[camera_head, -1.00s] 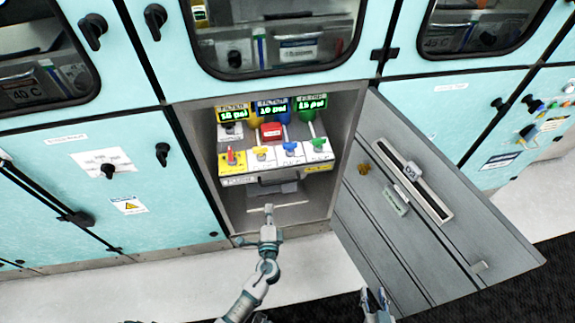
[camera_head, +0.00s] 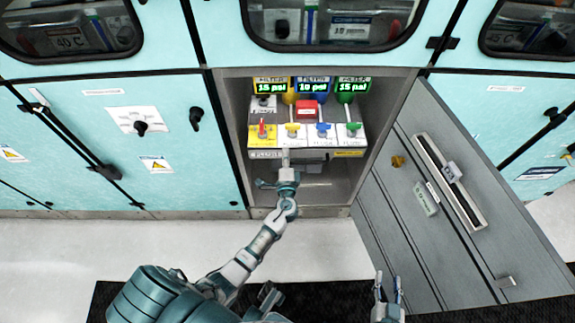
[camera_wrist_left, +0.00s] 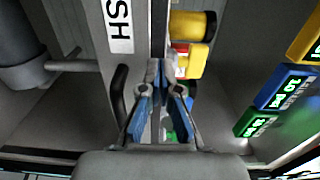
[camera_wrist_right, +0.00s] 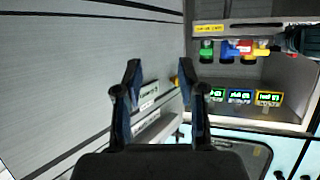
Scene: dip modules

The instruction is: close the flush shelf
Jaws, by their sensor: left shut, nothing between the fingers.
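The flush shelf (camera_head: 264,154) sits inside the open cabinet bay, with a row of coloured valves (camera_head: 322,130) on top and a labelled front edge. My left gripper (camera_head: 285,152) is shut and empty at the front of this shelf, left of its middle. In the left wrist view, its fingertips (camera_wrist_left: 160,68) lie over the shelf's front beside a dark handle (camera_wrist_left: 119,92) and the "SH" end of a label (camera_wrist_left: 118,25). I cannot tell whether they touch. My right gripper (camera_head: 388,290) is open and empty, low in front of the cabinet door; its spread fingers show in the right wrist view (camera_wrist_right: 162,82).
Lit pressure displays (camera_head: 312,84) are above the valves. Closed turquoise panels (camera_head: 95,180) flank the bay. The floor in front is clear.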

